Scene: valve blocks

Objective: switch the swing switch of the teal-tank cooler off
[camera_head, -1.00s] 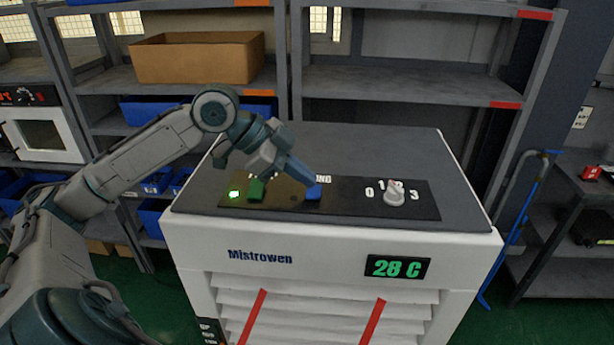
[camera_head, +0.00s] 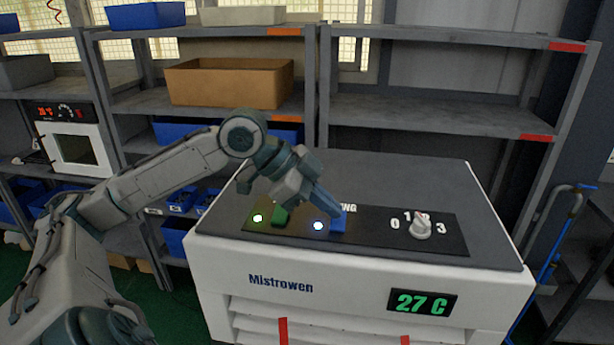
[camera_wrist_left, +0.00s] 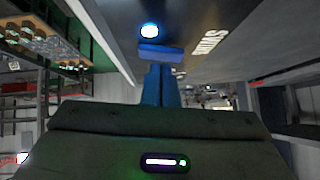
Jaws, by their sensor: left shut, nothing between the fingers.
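The cooler (camera_head: 262,262), white with a dark top and marked Mistrowen, stands in front of me. No teal tank shows. Its blue swing switch (camera_head: 338,223) is on the black panel, with a lit lamp (camera_head: 318,226) to its left. The wrist view shows the switch (camera_wrist_left: 162,55) beyond my fingertips, and the glowing lamp (camera_wrist_left: 149,31). My left gripper (camera_head: 330,210) is shut and empty, its blue fingers at the switch; whether they touch it I cannot tell. My right gripper is out of view.
Left of the swing switch are a green switch (camera_head: 281,217) and its lit lamp (camera_head: 258,218). A white knob (camera_head: 421,228) marked with numbers is on the right of the panel. The display (camera_head: 422,302) reads 27 C. Shelves (camera_head: 430,120) stand behind.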

